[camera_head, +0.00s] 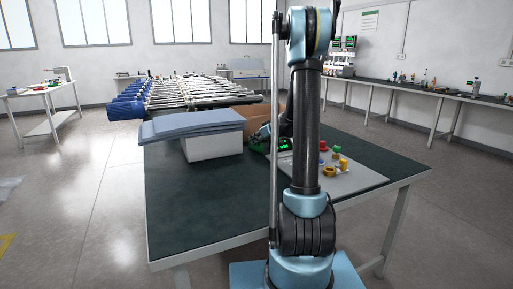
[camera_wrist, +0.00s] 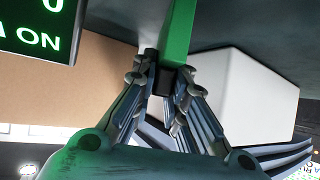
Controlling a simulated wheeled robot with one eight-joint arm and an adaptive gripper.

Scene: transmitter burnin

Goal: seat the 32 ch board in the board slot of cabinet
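In the wrist view a green board (camera_wrist: 180,38), seen edge-on with a dark block at its lower end, stands between the fingertips of my gripper (camera_wrist: 166,76). The fingers look closed on it from both sides. No lettering shows on the board. In the head view my gripper (camera_head: 261,134) is small and dark, partly behind my arm, just right of a white box. A display unit with green characters (camera_head: 284,145) is beside it; the display also shows in the wrist view (camera_wrist: 36,25), reading "ON". I cannot make out the cabinet's board slot.
The white box (camera_head: 213,147) with blue sheets (camera_head: 190,124) on top stands left of my gripper; it also shows in the wrist view (camera_wrist: 248,95). A brown carton (camera_head: 259,116) is behind. A grey panel (camera_head: 358,178) bears several coloured parts. The table's (camera_head: 195,210) front left is clear.

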